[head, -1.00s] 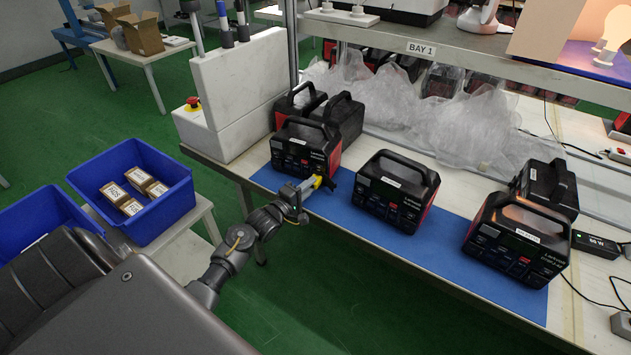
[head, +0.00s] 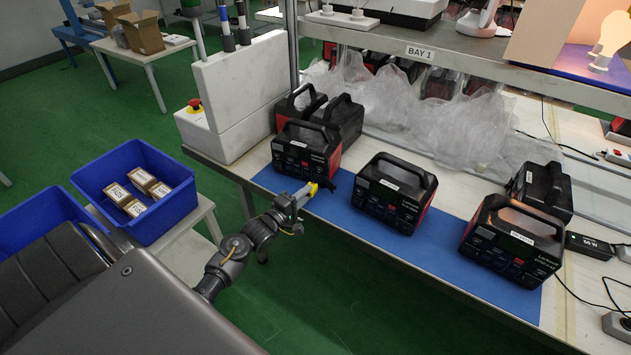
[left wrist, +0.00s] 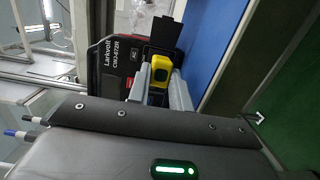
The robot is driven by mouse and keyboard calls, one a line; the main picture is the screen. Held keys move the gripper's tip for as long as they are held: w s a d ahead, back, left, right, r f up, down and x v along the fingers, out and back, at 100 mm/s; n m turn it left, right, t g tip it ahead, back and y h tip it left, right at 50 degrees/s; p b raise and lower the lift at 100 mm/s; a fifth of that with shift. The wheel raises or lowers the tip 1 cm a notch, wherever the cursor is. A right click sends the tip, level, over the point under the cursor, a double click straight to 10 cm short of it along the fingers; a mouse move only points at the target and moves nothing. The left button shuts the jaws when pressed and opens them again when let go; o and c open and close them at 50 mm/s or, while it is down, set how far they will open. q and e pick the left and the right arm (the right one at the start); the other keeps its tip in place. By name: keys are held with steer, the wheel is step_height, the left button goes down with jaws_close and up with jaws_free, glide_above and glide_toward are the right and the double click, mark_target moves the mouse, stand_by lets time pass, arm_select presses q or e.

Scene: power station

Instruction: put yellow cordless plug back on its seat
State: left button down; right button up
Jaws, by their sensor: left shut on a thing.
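My left gripper (head: 305,191) is shut on the yellow plug (head: 313,188), in front of the leftmost front power station (head: 308,150) at the bench's front edge. A dark piece extends past the yellow part; I cannot tell whether it belongs to the plug. In the left wrist view the yellow plug (left wrist: 160,67) sits between the grey fingers (left wrist: 159,86), close to the power station's face (left wrist: 117,65). Whether they touch is unclear. I cannot identify the plug's seat. My right gripper is not in view.
Two more power stations, a middle one (head: 395,193) and a right one (head: 513,240), stand along the blue mat (head: 350,220). A white unit with a red button (head: 194,104) stands at the bench's left end. Blue bins (head: 137,188) are at left. Bare mat lies between the stations.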

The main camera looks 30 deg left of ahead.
arm_select(q)
steer(key=shift+s, duration=0.4)
steer(key=d+r, duration=0.1)
steer(key=d, duration=0.2)
steer(key=d+r, duration=0.1)
steer(key=d, duration=0.2)
steer(key=d+r, duration=0.1)
steer(key=d, duration=0.2)
steer(key=shift+s+d, duration=0.15)
steer(key=shift+d, duration=0.15)
steer(key=s+d+r+n+y, duration=0.1)
steer(key=s+d+r, duration=0.35)
steer(key=d, duration=0.35)
steer(key=s+d+r, duration=0.3)
steer(key=d+r, duration=0.2)
steer(key=d, duration=0.4)
steer(key=s+d+r, duration=0.5)
steer(key=s+d, duration=0.1)
steer(key=s, duration=0.3)
steer(key=shift+s+r+y, duration=0.25)
steer(key=shift+s+y, duration=0.15)
